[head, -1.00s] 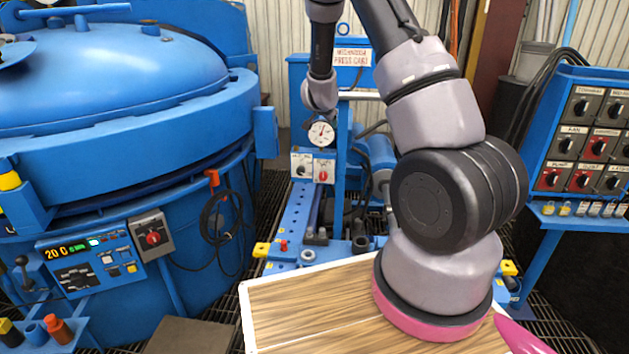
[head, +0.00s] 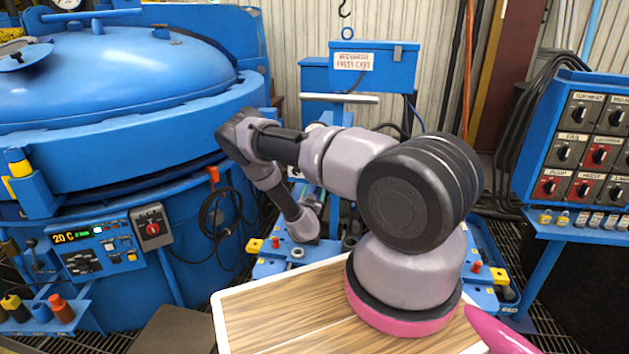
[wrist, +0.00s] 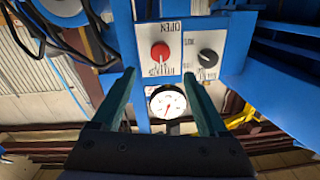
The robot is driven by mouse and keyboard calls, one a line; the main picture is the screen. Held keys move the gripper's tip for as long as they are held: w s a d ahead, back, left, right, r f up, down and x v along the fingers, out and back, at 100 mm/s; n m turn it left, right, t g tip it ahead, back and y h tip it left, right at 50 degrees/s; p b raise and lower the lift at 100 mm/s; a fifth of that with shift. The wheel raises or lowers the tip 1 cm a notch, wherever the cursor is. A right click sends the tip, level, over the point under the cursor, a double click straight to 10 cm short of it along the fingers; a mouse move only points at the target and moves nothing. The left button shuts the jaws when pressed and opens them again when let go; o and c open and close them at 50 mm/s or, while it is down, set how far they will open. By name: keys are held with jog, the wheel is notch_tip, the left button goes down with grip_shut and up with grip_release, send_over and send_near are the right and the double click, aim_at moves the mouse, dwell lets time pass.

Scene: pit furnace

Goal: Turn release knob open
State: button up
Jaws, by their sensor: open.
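The red knob (wrist: 160,52) sits on a pale plate marked OPEN, upside down in the wrist view. The lettering on its other side is too small to read surely. My gripper (wrist: 158,74) is open and empty. In the picture, the red knob lies just beyond and between its fingertips, apart from them. A black knob (wrist: 207,57) on a second pale plate is to the right. A round white dial gauge (wrist: 167,102) shows between the fingers. In the head view, my arm covers the knobs and I cannot make out my gripper.
The blue press cart (head: 378,68) stands behind my arm. A blue furnace (head: 110,110) with its own control panel (head: 92,247) is at left. A switch panel (head: 590,140) stands at right. A wooden-topped board (head: 270,310) lies in front.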

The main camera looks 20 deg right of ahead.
jog(key=x, duration=1)
jog(key=shift+w, duration=0.2)
jog(key=shift+d, duration=0.15)
grip_shut()
